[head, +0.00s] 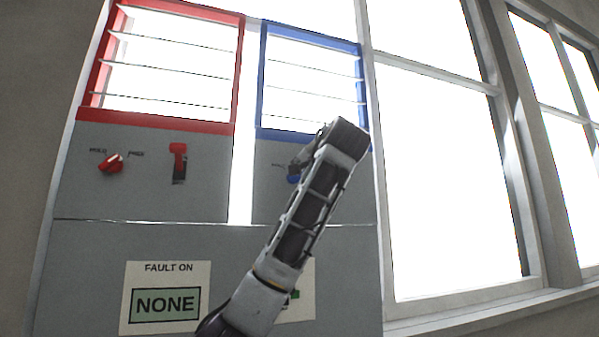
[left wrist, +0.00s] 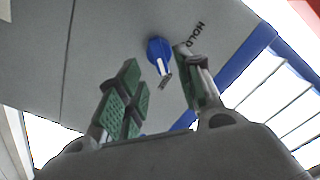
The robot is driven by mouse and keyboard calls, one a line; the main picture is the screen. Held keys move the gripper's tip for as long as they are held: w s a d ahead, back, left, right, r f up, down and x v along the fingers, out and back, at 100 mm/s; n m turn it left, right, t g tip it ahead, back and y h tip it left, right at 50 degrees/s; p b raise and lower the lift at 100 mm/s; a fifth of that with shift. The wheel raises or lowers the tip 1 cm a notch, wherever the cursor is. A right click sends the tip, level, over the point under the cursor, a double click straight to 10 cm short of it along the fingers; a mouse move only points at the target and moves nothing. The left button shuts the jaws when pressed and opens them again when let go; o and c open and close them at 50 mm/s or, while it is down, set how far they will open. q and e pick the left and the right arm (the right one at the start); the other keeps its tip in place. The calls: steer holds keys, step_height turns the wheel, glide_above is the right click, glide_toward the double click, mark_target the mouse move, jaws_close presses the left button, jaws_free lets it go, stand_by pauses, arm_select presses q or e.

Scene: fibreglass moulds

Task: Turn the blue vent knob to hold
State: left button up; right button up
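The blue vent knob (left wrist: 158,50) sits on the grey panel in the left wrist view, with a pale tip pointing down the picture. The word HOLD (left wrist: 195,33) is printed on the panel to its upper right. My left gripper (left wrist: 160,74) is open, with its green-padded fingers on either side of the knob; I cannot tell whether they touch it. In the head view, only a bit of the blue knob (head: 293,179) shows beside my left gripper (head: 299,164), and my arm hides the rest. My right gripper is out of view.
A red-framed louvre (head: 240,75) and a blue-framed louvre (head: 262,75) are above the panel. A red knob (head: 110,163) and a red lever (head: 179,160) are at left. A second sign (head: 306,300) is partly hidden by my arm.

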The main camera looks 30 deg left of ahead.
mark_target(295, 177)
arm_select(q)
steer(key=p+x, duration=0.1)
steer(key=x, duration=0.3)
steer(key=shift+w+a, duration=0.15)
steer(key=c, duration=0.4)
jaws_close()
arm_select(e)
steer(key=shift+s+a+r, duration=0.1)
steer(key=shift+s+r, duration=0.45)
